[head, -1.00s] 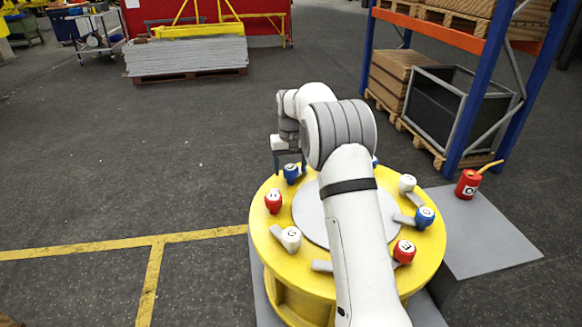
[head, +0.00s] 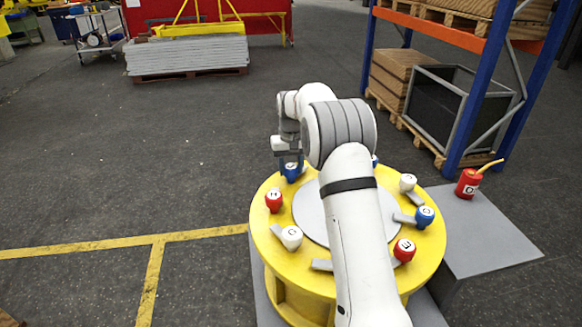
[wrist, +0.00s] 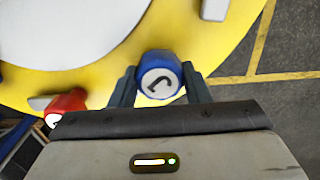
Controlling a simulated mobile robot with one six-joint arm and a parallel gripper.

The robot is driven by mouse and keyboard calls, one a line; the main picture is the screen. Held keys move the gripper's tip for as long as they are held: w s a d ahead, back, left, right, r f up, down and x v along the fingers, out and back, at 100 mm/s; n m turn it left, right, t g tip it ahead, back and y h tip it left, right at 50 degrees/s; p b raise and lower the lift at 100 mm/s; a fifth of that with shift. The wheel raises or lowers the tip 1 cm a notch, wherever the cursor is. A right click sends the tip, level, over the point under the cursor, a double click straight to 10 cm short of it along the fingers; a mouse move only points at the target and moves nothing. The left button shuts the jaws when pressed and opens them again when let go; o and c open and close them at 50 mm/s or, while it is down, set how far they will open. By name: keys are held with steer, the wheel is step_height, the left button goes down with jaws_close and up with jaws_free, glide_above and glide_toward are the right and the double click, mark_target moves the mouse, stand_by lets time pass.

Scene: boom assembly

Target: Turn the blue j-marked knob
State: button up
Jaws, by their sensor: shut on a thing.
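The blue knob with a black J on its white top sits between my fingers in the wrist view (wrist: 160,80). In the head view it shows partly under my gripper, at the far left rim of the yellow round table, as a blue knob (head: 291,175). My gripper (wrist: 159,88) is shut on it, with one dark finger against each side. In the head view my gripper (head: 290,164) hangs above the rim. The yellow table (head: 290,278) has a grey disc in its middle. The base of the knob is hidden.
Other knobs stand around the rim: a red one (head: 274,201), a white one (head: 291,238), a red one (head: 404,250), a blue one (head: 425,216) and a white one (head: 407,183). A red can (head: 469,184) stands on the grey platform at right. Floor at left is clear.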

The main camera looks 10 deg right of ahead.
steer(key=shift+m, duration=0.3)
steer(key=m+p, duration=0.1)
steer(key=m, duration=0.2)
steer(key=shift+m, duration=0.4)
steer(key=m, duration=0.4)
steer(key=shift+m, duration=0.3)
steer(key=m+p, duration=0.1)
steer(key=m, duration=0.3)
steer(key=shift+m, duration=2.4)
steer(key=o, duration=1)
steer(key=shift+c, duration=0.2)
steer(key=shift+r, duration=0.1)
